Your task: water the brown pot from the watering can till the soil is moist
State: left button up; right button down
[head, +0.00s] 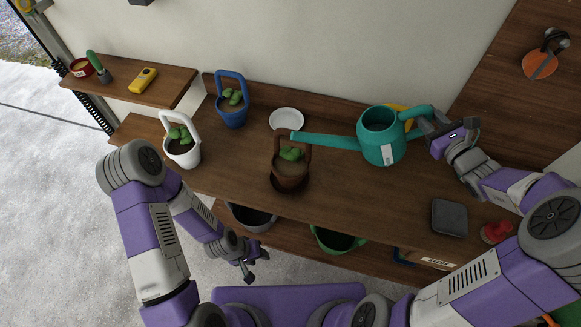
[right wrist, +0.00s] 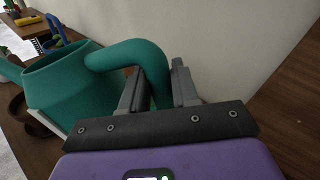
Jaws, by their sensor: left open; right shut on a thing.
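The teal watering can (head: 381,147) is at the right part of the wooden bench. Its long spout points left, with the tip above the brown pot (head: 290,173), which holds a green plant and brown soil. My right gripper (head: 437,133) is shut on the can's handle; in the right wrist view the handle (right wrist: 148,62) passes between the fingers (right wrist: 157,88). The can looks roughly upright, and I cannot tell whether it touches the bench. No water shows at the spout. My left gripper (head: 247,268) is open and empty, low in front of the bench.
A white pot (head: 182,150) and a blue pot (head: 231,108) with plants stand left on the bench (head: 235,172). A white saucer (head: 287,119) lies behind the brown pot. A dark square box (head: 449,217) and a red object (head: 495,232) are at front right. Pots stand on a lower shelf.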

aim_at(431, 104)
jog(key=shift+r, duration=0.35)
dwell(0.3)
jog(key=shift+a+r, duration=0.1)
jog(key=shift+r, duration=0.25)
jog(key=shift+a+r+n+p, duration=0.2)
jog(key=shift+r+n+p, duration=0.3)
jog(key=shift+r, duration=0.45)
dwell(3.0)
jog(key=shift+a+r, duration=0.15)
jog(key=shift+r, duration=0.4)
jog(key=shift+a+r, duration=0.1)
jog(key=shift+r, duration=0.15)
dwell(1.4)
jog(key=shift+a+r+n+p, duration=0.1)
jog(key=shift+r+n+p, duration=0.2)
jog(key=shift+r, duration=0.15)
dwell(0.4)
